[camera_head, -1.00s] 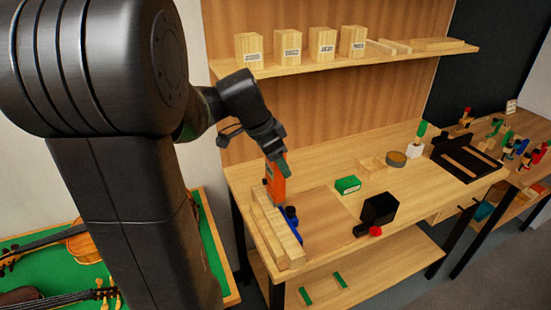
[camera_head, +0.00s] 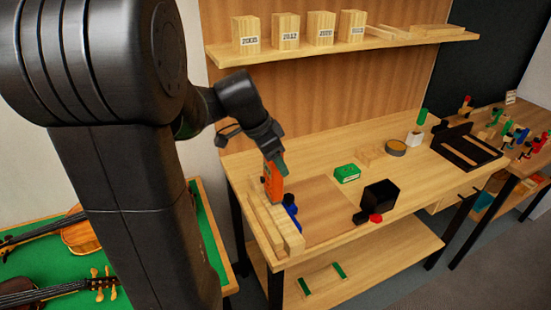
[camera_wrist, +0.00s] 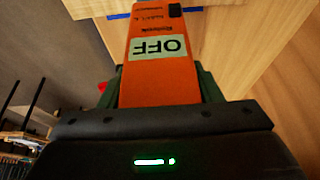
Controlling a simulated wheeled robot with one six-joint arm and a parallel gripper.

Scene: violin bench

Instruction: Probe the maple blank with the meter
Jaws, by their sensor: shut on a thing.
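My gripper (camera_head: 274,158) is shut on an orange meter (camera_head: 273,186) and holds it over the left end of the workbench. In the wrist view the meter (camera_wrist: 155,82) fills the middle between the fingers, and its display reads OFF. Pale wooden pieces (camera_head: 288,232) lie along the bench's left edge, just below and beside the meter. Which piece is the maple blank I cannot tell. Whether the meter's lower end touches the wood I cannot tell. A blue object (camera_head: 291,211) is beside these pieces.
The workbench (camera_head: 240,170) also bears a green box (camera_head: 347,173), a black open box (camera_head: 380,195), a red object (camera_head: 376,218) and a black tray (camera_head: 465,148). Labelled wooden blocks (camera_head: 285,32) stand on the shelf above. Violins lie on a green surface (camera_head: 40,243) at left.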

